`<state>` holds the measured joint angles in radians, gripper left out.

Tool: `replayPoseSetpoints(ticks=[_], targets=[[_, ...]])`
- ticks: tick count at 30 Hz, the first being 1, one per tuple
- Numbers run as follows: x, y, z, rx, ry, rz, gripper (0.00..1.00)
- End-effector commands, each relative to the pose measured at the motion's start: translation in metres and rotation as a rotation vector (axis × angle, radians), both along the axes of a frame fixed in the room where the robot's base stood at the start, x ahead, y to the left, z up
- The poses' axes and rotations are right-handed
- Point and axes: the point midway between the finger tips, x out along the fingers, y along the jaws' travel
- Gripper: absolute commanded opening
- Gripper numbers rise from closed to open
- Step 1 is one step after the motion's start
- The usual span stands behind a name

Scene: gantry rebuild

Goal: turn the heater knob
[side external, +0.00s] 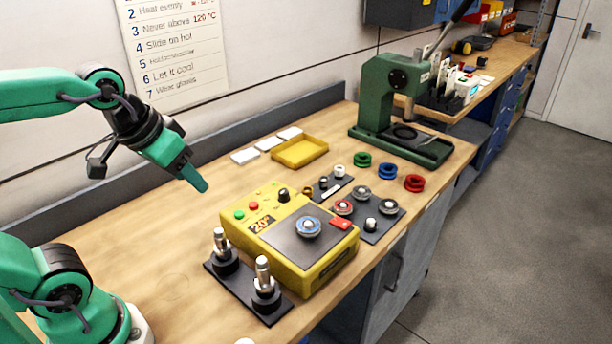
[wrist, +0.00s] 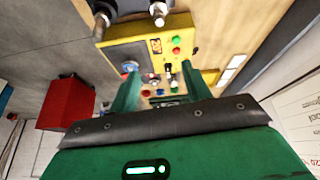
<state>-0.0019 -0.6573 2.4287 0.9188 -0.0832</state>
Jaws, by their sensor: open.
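The yellow heater (side external: 290,240) stands on the wooden bench, with a dark plate on top and a small display reading about 20°. Its black knob (side external: 284,195) sits on the back of the top face, near green and red buttons. A ring with a blue rim (side external: 308,227) lies on the dark plate. My gripper (side external: 195,182) is open and empty, in the air to the left of the heater and above the bench, apart from the knob. In the wrist view the heater (wrist: 126,52) appears beyond the two fingers of my gripper (wrist: 160,70).
A black base with two metal posts (side external: 245,285) stands at the heater's front left. A yellow tray (side external: 300,151) and white pads lie behind. Dark plates with rings (side external: 368,218) and loose coloured rings are on the right, before a green press (side external: 385,100). The bench's left part is clear.

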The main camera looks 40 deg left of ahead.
Motion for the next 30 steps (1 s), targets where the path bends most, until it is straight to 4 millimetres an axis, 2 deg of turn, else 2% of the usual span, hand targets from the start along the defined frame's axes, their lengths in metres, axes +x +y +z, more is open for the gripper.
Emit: replayPoseSetpoints(ticks=[9, 16, 23, 30], targets=[[0.051, 0.002, 0.008, -0.079, 0.102, 0.192, 0.48], [0.092, 0.003, 0.004, -0.129, 0.175, 0.346, 0.48], [0.133, 0.005, -0.009, -0.167, 0.246, 0.504, 0.48], [0.175, 0.007, -0.032, -0.196, 0.317, 0.672, 0.48]])
